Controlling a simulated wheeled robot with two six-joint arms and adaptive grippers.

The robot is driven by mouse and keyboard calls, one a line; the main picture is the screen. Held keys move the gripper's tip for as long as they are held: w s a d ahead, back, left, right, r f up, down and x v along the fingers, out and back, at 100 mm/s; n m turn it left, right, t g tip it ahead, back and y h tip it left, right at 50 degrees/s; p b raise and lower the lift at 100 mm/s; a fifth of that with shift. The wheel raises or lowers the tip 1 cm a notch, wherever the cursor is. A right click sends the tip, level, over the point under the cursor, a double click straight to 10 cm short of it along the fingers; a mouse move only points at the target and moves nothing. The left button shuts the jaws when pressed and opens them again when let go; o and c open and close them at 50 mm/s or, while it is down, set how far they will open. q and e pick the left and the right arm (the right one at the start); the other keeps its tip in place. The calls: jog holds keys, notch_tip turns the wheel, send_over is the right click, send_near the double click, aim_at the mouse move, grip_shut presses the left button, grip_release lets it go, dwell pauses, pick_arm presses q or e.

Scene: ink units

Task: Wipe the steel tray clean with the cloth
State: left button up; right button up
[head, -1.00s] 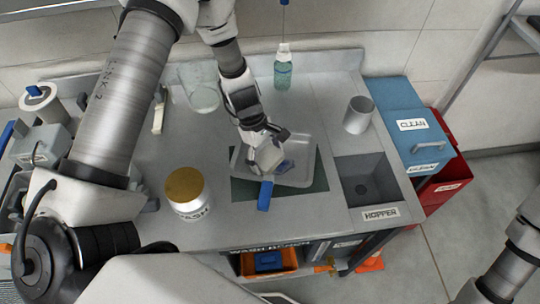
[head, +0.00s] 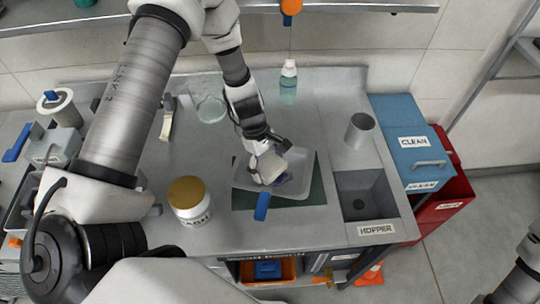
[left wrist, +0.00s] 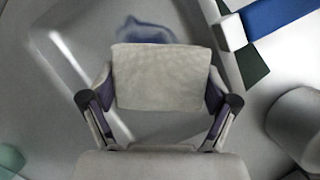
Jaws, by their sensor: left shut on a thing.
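My left gripper (head: 268,156) is shut on the pale folded cloth (head: 270,167) and holds it at the steel tray (head: 242,179). In the left wrist view the cloth (left wrist: 161,77) sits between the two fingers, over the tray floor (left wrist: 75,100). A blue ink smear (left wrist: 147,30) shows just beyond the cloth, and more blue tint shows below it. I cannot tell whether the cloth presses on the tray. My right gripper is not in view.
The tray lies on a dark green mat (head: 318,190) with a blue-handled tool (head: 262,206) at its front. A hopper (head: 361,200) is at right, a steel cup (head: 359,130) behind it. A gold-lidded jar (head: 189,200) stands at left, a bottle (head: 288,82) behind.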

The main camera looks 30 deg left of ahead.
aim_at(273, 167)
pick_arm(q)
jog(key=shift+p+v, duration=0.65)
jog(key=shift+v, duration=0.2)
jog(key=r+p, duration=0.2)
jog(key=shift+s+d+r, duration=0.1)
jog(key=shift+d+r, duration=0.15)
jog(key=shift+r, duration=0.05)
jog(key=shift+r+p, duration=0.75)
